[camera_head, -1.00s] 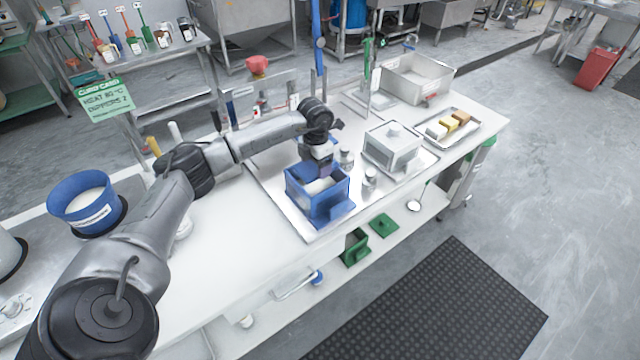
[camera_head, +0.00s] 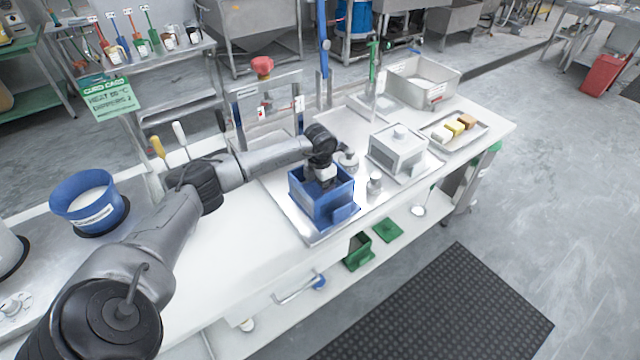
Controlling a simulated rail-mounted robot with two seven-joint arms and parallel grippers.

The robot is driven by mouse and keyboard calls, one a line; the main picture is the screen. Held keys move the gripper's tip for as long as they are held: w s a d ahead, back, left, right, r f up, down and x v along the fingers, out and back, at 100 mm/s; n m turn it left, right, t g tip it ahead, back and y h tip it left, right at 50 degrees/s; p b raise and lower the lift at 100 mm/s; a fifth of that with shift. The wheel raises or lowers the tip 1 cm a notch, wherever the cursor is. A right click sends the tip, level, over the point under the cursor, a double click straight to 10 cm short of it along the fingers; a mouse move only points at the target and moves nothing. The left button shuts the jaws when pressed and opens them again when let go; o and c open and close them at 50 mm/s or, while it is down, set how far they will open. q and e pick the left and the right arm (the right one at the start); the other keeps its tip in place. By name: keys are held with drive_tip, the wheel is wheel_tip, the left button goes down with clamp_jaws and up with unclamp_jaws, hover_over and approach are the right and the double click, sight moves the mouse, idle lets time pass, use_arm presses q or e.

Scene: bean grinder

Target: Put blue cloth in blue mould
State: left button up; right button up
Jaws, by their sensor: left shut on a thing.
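The blue mould (camera_head: 310,203) is an open square box on a metal tray near the middle of the workbench. My left gripper (camera_head: 321,182) reaches down into its open top, with the fingertips hidden inside or behind the mould's walls. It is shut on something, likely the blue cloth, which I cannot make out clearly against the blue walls. The bottom of the mould is hidden by the gripper. My right gripper is not in view.
Right of the mould are small metal weights (camera_head: 374,184) and a lidded white mould (camera_head: 398,150). A tray with cheese blocks (camera_head: 453,128) and a steel basin (camera_head: 422,80) stand further back. A blue bucket (camera_head: 88,203) is at left. The bench front is clear.

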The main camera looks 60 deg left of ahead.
use_arm(q)
drive_tip(key=o, duration=0.9)
drive_tip(key=shift+f, duration=0.1)
wheel_tip(320, 180, up, 12)
drive_tip(key=shift+r+p, duration=0.15)
drive_tip(key=shift+p, duration=0.85)
